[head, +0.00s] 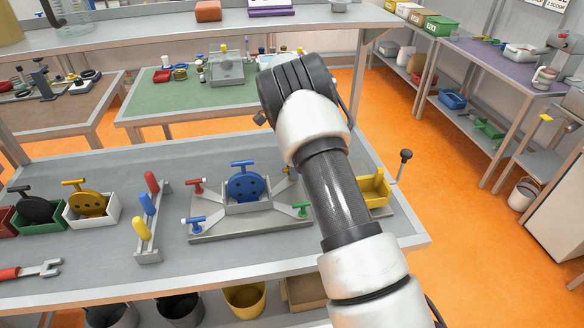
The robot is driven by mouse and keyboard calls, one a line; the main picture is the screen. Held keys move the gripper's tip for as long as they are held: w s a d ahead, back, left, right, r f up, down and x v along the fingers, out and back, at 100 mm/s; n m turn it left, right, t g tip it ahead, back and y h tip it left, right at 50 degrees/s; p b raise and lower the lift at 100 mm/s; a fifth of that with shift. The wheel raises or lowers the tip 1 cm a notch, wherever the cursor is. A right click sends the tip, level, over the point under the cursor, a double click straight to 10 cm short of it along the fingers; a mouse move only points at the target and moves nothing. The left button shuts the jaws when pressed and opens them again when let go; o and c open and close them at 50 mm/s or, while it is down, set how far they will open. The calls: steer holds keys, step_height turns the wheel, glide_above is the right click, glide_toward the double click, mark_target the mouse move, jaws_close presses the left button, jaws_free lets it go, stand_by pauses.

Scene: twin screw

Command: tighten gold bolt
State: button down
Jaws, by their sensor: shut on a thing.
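A grey fixture plate (200,238) lies on the near table. A blue disc with holes (245,185) stands upright in its centre holder. A small part of the gold bolt (287,171) shows at the plate's back right, beside my arm; the rest is hidden. A red bolt (197,186), a blue bolt (192,222) and a green bolt (301,209) are at the other corners. My arm covers the right side of the fixture. My gripper is hidden behind the arm, so its hold on the gold bolt cannot be seen.
A rack with red, blue and yellow handles (146,222) stands left of the fixture. Boxes with a gold disc (87,200) and a black disc (37,208) are further left. A yellow holder (374,188) and a black-knobbed lever (404,160) stand right of my arm.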

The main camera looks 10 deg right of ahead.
steer(key=shift+m, duration=0.4)
steer(key=c, duration=1.7)
jaws_free()
steer(key=shift+o, duration=0.2)
step_height(320, 180, up, 7)
steer(key=w, duration=0.1)
steer(key=shift+w+r, duration=0.2)
